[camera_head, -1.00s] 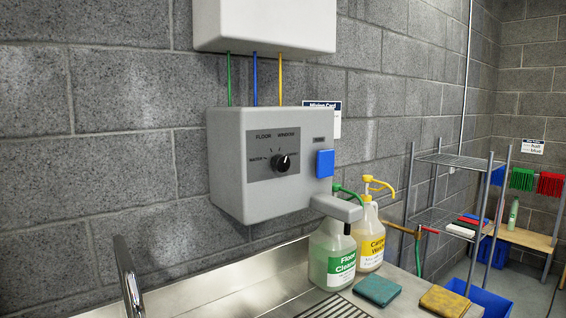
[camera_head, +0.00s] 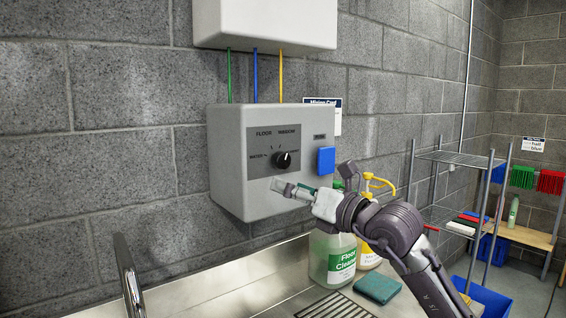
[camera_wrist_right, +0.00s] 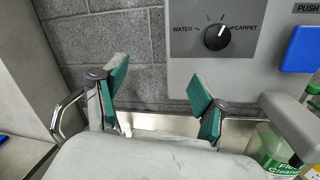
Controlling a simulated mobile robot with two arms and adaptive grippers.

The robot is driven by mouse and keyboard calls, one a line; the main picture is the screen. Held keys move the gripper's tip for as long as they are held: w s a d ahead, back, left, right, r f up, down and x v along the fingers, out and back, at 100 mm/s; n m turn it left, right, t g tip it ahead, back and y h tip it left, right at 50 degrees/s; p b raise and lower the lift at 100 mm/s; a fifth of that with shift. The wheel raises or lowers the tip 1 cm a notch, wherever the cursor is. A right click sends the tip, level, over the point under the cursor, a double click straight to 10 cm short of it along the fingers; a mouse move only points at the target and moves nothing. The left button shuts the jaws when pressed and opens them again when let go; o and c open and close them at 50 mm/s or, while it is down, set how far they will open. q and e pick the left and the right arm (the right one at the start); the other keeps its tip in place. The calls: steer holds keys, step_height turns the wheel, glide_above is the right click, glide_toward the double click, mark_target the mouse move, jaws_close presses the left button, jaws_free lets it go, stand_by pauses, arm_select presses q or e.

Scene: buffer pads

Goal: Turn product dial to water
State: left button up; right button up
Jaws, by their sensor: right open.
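The product dial (camera_head: 282,159) is a round black knob on the dark label panel of a grey wall dispenser (camera_head: 228,160). WATER is printed left of it. In the right wrist view the dial (camera_wrist_right: 217,37) has a white mark pointing up and right, away from WATER and towards the CARPET side. My right gripper (camera_head: 291,189) is in front of the dispenser, just below the dial and apart from it. In the right wrist view its two green-padded fingers (camera_wrist_right: 158,86) are spread and empty, lower left of the dial. My left gripper is not in view.
A blue PUSH button (camera_head: 326,160) sits right of the dial. The dispenser's spout (camera_wrist_right: 290,122) juts out below it. Floor cleaner (camera_head: 331,262) and a yellow-pump bottle (camera_head: 369,256) stand on the steel counter. A green sponge (camera_head: 377,288) lies in front. A faucet (camera_head: 128,275) rises at left.

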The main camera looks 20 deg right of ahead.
mark_target(284, 162)
steer(key=w+d+r+m+h, duration=0.2)
steer(key=d+h, duration=0.3)
steer(key=d, duration=0.1)
steer(key=shift+n+t, duration=0.3)
steer(key=shift+t, duration=0.1)
steer(key=p+x, duration=0.2)
steer(key=x, duration=0.2)
steer(key=p+x, duration=0.2)
steer(key=x, duration=0.2)
steer(key=p+x, duration=0.2)
steer(key=x, duration=0.2)
steer(key=shift+w+a+r, duration=0.2)
steer(key=shift+w+r, duration=0.1)
steer(key=shift+w, duration=0.05)
steer(key=shift+w+a+f, duration=0.1)
steer(key=shift+w+f, duration=0.05)
steer(key=shift+w, duration=0.2)
